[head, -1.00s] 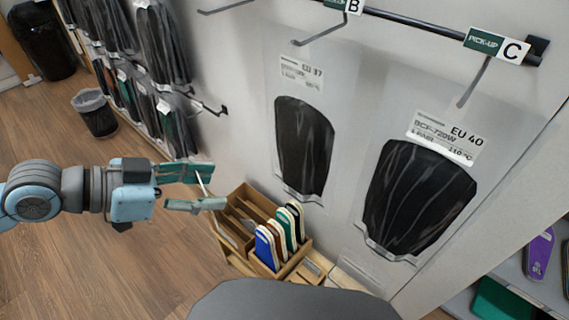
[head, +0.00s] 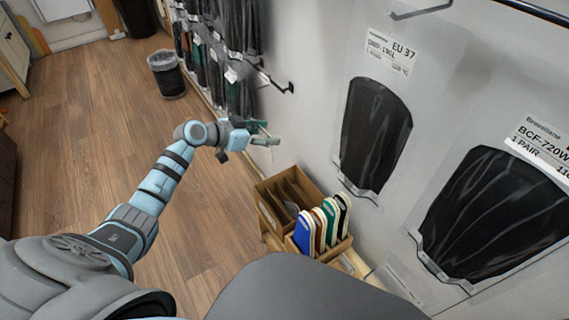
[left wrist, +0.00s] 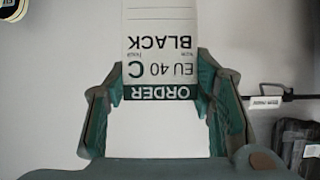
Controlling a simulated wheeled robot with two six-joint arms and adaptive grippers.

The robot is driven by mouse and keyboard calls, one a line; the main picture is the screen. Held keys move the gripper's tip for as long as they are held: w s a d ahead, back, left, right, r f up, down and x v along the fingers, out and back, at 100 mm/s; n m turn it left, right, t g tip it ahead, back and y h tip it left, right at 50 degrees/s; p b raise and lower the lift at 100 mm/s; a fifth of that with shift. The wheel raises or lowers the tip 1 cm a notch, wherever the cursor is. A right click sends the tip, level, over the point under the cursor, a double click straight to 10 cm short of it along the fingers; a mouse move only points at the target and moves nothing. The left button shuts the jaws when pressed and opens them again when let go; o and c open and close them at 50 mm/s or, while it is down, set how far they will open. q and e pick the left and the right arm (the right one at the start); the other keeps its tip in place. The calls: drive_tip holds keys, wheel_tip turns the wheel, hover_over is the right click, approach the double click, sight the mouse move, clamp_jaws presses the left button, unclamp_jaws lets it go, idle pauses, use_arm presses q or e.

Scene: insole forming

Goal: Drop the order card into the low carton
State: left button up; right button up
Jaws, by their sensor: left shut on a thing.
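My left gripper (head: 266,133) is shut on the order card (left wrist: 160,42), which shows large between the fingers in the left wrist view. The card is white with a dark band reading ORDER, then EU 40, C and BLACK, upside down in that view. In the head view the card is too small to make out clearly. The gripper is in the air near the wall, beyond a brown divided carton (head: 264,207). I cannot tell whether this is the low carton. My right gripper is not in view.
Several coloured insoles (head: 304,232) stand at the carton's near end. Black packs (head: 372,135) hang on the wall at right, and more hang behind the gripper. A dark bin (head: 166,74) stands on the floor at the back. The wooden floor at left is clear.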

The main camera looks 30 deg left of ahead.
use_arm(q)
drive_tip(key=d+f+b, duration=0.3)
drive_tip(key=f+b, duration=0.1)
drive_tip(key=f, duration=0.3)
drive_tip(key=d+f+b, duration=0.3)
drive_tip(key=f+b, duration=0.2)
drive_tip(key=f, duration=0.3)
drive_tip(key=shift+w+f+m+h, duration=0.15)
drive_tip(key=shift+w+m+h, duration=0.15)
drive_tip(key=shift+w, duration=0.05)
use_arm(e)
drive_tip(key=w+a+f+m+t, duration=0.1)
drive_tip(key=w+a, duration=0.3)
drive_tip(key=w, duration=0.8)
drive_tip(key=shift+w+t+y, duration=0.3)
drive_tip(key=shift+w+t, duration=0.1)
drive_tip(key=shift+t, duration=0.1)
use_arm(q)
drive_tip(key=o, duration=0.8)
drive_tip(key=v, duration=1.2)
drive_tip(key=shift+w, duration=0.1)
